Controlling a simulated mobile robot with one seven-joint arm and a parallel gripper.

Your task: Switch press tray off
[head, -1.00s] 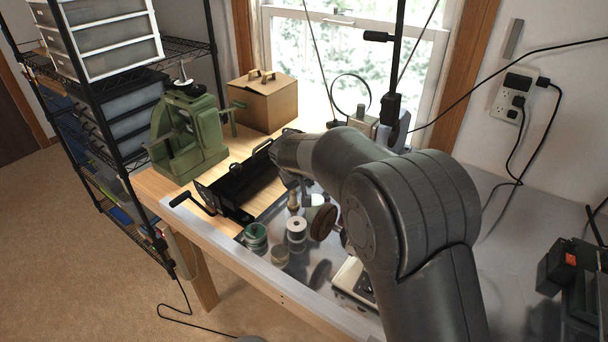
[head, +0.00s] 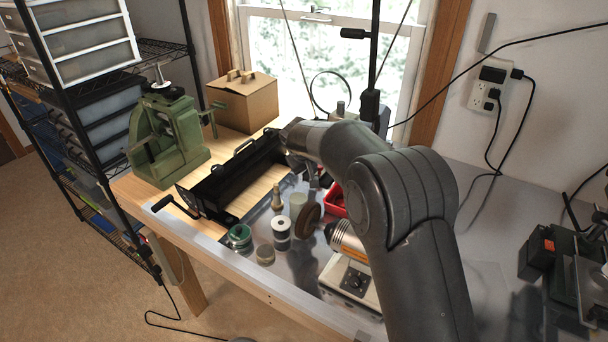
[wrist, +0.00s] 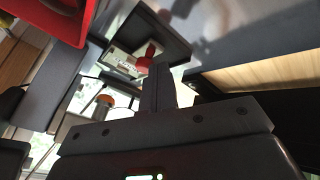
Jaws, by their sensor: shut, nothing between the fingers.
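No part clearly reads as the press tray or its switch. A green press (head: 168,140) stands on the bench at left in the head view. A long black tray-like device (head: 232,183) with a crank handle lies beside it. My gripper (wrist: 158,85) is shut and empty in the wrist view; in the head view it is mostly hidden behind my arm, near the black device's right end. A small red knob (wrist: 148,51) appears just beyond the fingertips, in front of a dark-framed panel (wrist: 175,38). I cannot tell whether they touch. An orange-topped knob (wrist: 104,103) is left of the fingers.
A red bin (head: 335,202) sits behind a brown wheel (head: 308,220); it also shows in the wrist view (wrist: 50,18). Spools (head: 281,232) and a grey motor unit (head: 350,275) crowd the bench front. A cardboard box (head: 243,100) stands at the back.

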